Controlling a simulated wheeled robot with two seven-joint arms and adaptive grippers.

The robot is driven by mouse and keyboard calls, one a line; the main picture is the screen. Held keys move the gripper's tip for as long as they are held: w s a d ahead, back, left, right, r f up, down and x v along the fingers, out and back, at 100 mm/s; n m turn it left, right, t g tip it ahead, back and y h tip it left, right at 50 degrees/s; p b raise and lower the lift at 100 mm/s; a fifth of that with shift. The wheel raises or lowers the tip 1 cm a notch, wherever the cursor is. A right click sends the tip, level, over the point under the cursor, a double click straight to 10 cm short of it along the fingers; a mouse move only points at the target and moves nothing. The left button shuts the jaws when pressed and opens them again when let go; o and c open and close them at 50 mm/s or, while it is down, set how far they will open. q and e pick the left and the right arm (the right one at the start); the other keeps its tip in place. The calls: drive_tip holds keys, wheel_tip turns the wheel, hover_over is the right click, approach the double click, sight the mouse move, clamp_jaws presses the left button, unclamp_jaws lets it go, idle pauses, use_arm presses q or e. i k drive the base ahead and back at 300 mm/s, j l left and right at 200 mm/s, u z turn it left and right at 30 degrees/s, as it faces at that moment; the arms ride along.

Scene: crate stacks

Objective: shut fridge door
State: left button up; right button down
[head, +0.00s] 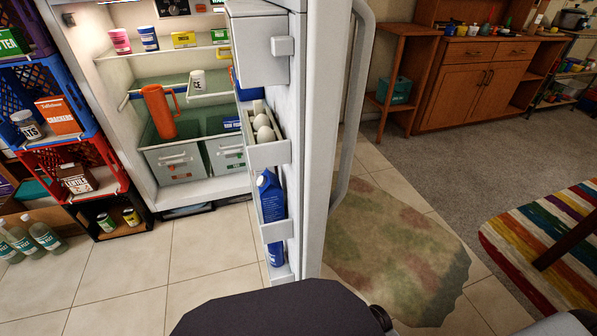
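The white fridge (102,50) stands at the left with its door (318,150) wide open. The door sticks out toward me and is seen nearly edge-on. Its inner side faces left and carries bins with eggs (263,125) and a blue carton (270,200). A long grey handle (350,120) runs down the door's outer side on the right. Inside the fridge are an orange jug (159,112), a white cup (197,80), several small packages and two drawers (178,160). Neither gripper shows in this view; only dark and grey parts of mine show along the bottom edge.
Stacked crates (60,158) with food and bottles (45,234) stand left of the fridge. A green-brown rug (395,250) lies right of the door. A striped seat (545,240) is at the right, and a wooden cabinet (470,85) behind. Tiles before the fridge are clear.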

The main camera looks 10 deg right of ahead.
sight(296, 50)
drive_tip(key=k+l+u, duration=0.1)
drive_tip(key=l, duration=0.25)
drive_tip(key=k+l+u, duration=0.1)
drive_tip(key=l, duration=0.25)
drive_tip(key=k+l+u, duration=0.1)
drive_tip(key=l, duration=0.25)
drive_tip(key=i+l+u, duration=0.1)
drive_tip(key=l, duration=0.25)
drive_tip(key=i+l+u, duration=0.1)
drive_tip(key=l, duration=0.3)
drive_tip(key=l+u, duration=0.15)
drive_tip(key=l, duration=0.25)
drive_tip(key=i, duration=0.05)
